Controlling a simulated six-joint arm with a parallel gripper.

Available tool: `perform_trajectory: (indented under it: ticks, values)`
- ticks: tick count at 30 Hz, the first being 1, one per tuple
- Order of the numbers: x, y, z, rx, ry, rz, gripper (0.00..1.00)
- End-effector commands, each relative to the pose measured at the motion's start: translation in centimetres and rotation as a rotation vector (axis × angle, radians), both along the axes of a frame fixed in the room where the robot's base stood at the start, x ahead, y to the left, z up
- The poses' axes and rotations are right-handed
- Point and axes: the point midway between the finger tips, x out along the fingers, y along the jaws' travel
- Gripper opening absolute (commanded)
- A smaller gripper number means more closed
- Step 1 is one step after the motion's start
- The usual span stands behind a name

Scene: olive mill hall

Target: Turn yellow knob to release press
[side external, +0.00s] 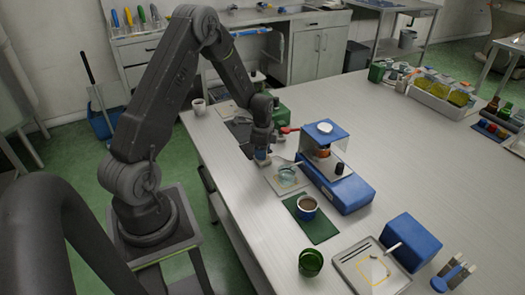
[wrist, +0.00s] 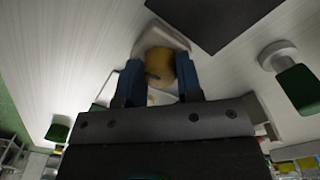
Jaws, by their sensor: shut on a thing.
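In the wrist view, the yellow knob (wrist: 160,66) is a round tan-yellow piece with a dark mark on its face, set against a pale block (wrist: 176,37). My gripper (wrist: 160,82) has its two blue fingers shut on the knob, one on each side. In the side external view, my gripper (side external: 262,160) points down at the bench near its left edge, and its fingers hide the knob there.
A pale tray with a glass dish (side external: 287,174) lies close beside my gripper. A brown-filled cup (side external: 307,207) stands on a green mat (side external: 322,228). A green box (side external: 277,117) with a red handle (side external: 289,130) is behind. The bench's right middle is clear.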

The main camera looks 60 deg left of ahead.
Motion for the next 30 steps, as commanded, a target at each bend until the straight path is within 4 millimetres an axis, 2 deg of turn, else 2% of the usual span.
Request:
perform_trajectory:
  ticks: [8, 30]
  values:
    - [0.01, 0.01, 0.04, 0.000, 0.000, 0.165, 0.09]
    - [0.01, 0.02, 0.05, 0.000, 0.000, 0.861, 0.09]
